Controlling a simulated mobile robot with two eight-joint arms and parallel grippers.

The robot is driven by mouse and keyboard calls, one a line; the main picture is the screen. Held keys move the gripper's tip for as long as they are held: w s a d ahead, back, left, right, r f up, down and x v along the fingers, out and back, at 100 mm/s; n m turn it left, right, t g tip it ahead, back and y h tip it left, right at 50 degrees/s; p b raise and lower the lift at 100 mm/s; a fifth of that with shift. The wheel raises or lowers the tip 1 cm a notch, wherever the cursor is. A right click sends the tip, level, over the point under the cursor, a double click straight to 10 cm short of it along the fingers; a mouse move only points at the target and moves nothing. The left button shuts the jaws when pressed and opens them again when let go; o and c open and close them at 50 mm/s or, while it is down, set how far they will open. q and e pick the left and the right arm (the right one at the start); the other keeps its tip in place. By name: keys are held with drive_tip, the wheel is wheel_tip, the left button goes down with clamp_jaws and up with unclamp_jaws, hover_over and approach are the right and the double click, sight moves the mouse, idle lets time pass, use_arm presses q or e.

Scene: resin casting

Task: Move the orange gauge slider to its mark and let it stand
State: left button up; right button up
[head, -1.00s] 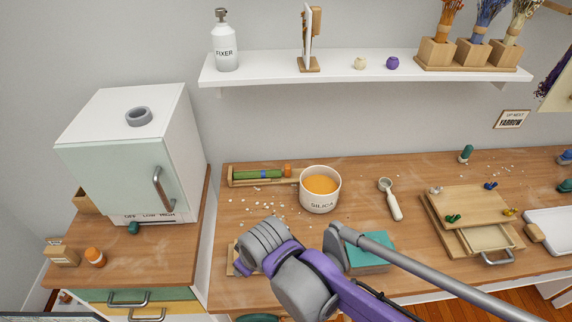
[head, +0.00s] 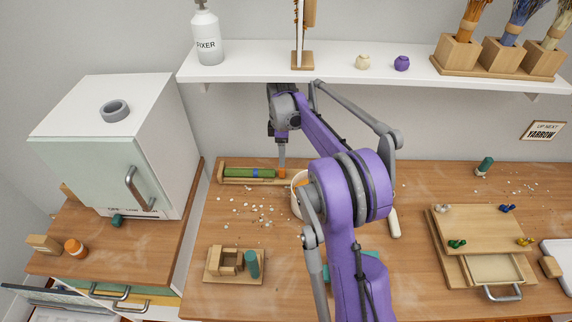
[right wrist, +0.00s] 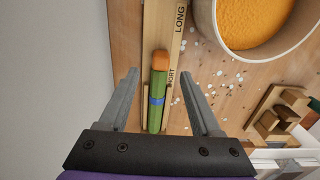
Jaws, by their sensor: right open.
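The wooden gauge (head: 228,181) lies at the back left of the bench, a narrow tray holding a green rod (head: 235,173) with a blue band. The orange slider (right wrist: 160,61) is at one end of the green rod. It also shows at the rod's right end in the head view (head: 282,173). LONG and a partly hidden word ending in ORT are lettered on the gauge. My right gripper (right wrist: 162,73) is open and points down over the gauge, its fingers on either side of the slider and rod. It is empty. My left gripper is not in view.
The silica tub (right wrist: 218,40) stands close beside the gauge, partly behind my right arm in the head view. Pale granules lie scattered nearby. The shelf (head: 370,70) overhangs the back of the bench. A wooden holder (head: 235,280) sits in front, and a white cabinet (head: 120,130) stands left.

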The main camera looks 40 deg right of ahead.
sight(282, 171)
wheel_tip(282, 171, down, 7)
drive_tip(key=shift+a+r, duration=0.1)
drive_tip(key=shift+a, duration=0.05)
clamp_jaws()
idle(0.5)
idle(1.0)
